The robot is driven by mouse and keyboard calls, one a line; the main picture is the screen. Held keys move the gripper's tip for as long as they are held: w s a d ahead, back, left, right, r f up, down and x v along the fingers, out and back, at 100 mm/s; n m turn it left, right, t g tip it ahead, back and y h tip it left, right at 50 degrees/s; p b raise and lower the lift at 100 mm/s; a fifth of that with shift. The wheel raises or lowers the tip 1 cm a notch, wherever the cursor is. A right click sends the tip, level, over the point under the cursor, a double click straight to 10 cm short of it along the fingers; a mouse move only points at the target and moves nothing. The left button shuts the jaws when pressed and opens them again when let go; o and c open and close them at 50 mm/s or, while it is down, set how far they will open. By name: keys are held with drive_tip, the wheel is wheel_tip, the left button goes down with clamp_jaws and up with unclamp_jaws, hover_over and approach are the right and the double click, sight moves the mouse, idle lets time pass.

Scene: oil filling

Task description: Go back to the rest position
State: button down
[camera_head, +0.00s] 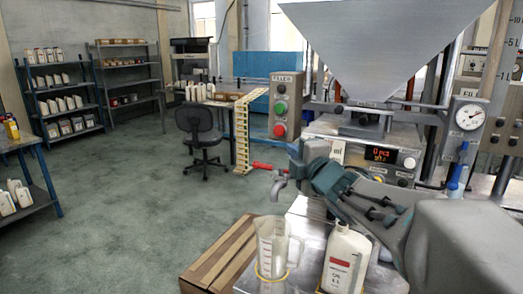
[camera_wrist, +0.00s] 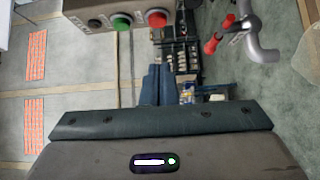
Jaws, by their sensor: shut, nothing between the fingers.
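My gripper (camera_wrist: 157,70) shows in the wrist view as two dark blue fingers side by side, shut with nothing between them. The metal spout (camera_head: 279,185) with a red handle is just below the box, and right of my fingers in the wrist view (camera_wrist: 250,30).
A clear measuring jug (camera_head: 271,245) and a white bottle (camera_head: 346,258) stand on the metal bench below my arm. A wooden pallet (camera_head: 215,262) lies left of it. A chair (camera_head: 200,130) and shelves (camera_head: 62,95) stand farther back. The floor at left is open.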

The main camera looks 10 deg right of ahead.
drive_tip(key=s+d+f+m+g+h+p, duration=0.15)
drive_tip(key=s+f+m+g+h, duration=0.35)
drive_tip(key=s+f+m+g, duration=0.8)
drive_tip(key=s+a+f+m+g+y+p, duration=0.1)
drive_tip(key=s+a+f+m, duration=0.3)
drive_tip(key=s+f+m, duration=0.3)
drive_tip(key=s, duration=0.4)
drive_tip(key=shift+s+f+g+y, duration=0.25)
drive_tip(key=shift+f+g+y, duration=0.05)
drive_tip(key=shift+f+g, duration=0.1)
drive_tip(key=shift+a, duration=0.2)
